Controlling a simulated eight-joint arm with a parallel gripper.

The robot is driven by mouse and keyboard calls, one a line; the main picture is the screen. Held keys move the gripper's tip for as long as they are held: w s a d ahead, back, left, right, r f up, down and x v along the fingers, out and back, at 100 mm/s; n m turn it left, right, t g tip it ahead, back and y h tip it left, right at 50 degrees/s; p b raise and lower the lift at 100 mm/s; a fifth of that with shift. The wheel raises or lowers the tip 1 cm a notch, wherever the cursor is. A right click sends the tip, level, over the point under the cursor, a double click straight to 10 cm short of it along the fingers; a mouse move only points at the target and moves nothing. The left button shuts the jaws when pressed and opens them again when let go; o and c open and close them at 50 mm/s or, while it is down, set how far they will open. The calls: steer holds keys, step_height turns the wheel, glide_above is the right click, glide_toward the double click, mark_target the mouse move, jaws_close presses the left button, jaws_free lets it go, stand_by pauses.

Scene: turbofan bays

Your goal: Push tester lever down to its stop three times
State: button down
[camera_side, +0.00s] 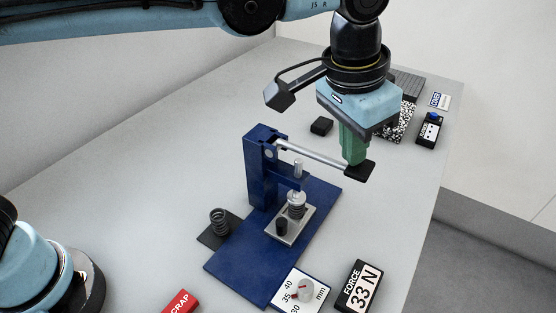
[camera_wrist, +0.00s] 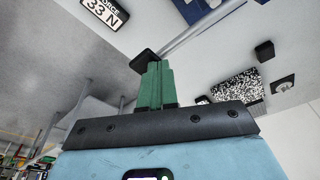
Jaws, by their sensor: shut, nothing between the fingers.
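The blue tester (camera_side: 258,175) stands on its blue base plate (camera_side: 236,262) in the middle of the table. Its silver lever (camera_side: 312,153) runs from the column to a black end pad (camera_side: 359,171) and slopes down to the right. My gripper (camera_side: 354,160) is shut and empty, with its green fingertips at the black pad, seemingly touching its top. In the wrist view the green fingers (camera_wrist: 156,72) reach to the black pad (camera_wrist: 144,61). A spring (camera_side: 296,202) stands under the plunger on a metal plate. The force display (camera_side: 360,287) reads 33 N.
Another spring (camera_side: 219,222) stands on a dark pad left of the base. A dial plate in mm (camera_side: 300,292) and a red SCRAP block (camera_side: 180,302) are at the front. A speckled board (camera_side: 408,118), a black block (camera_side: 321,126) and a device with a blue button (camera_side: 430,128) lie behind.

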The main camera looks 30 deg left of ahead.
step_height(320, 180, up, 11)
stand_by(1.2)
steer(key=a+f+n+t, duration=0.2)
steer(key=a+f+n, duration=0.15)
steer(key=a, duration=1.45)
steer(key=s+a+f+n+t, duration=0.1)
steer(key=s+a+f, duration=0.3)
steer(key=a+f, duration=0.3)
steer(key=s+a+f+n+t+y, duration=0.1)
steer(key=s+a+f+t, duration=0.1)
steer(key=s+a+f, duration=0.2)
steer(key=a+f, duration=0.2)
steer(key=a, duration=0.1)
steer(key=shift+f, duration=0.4)
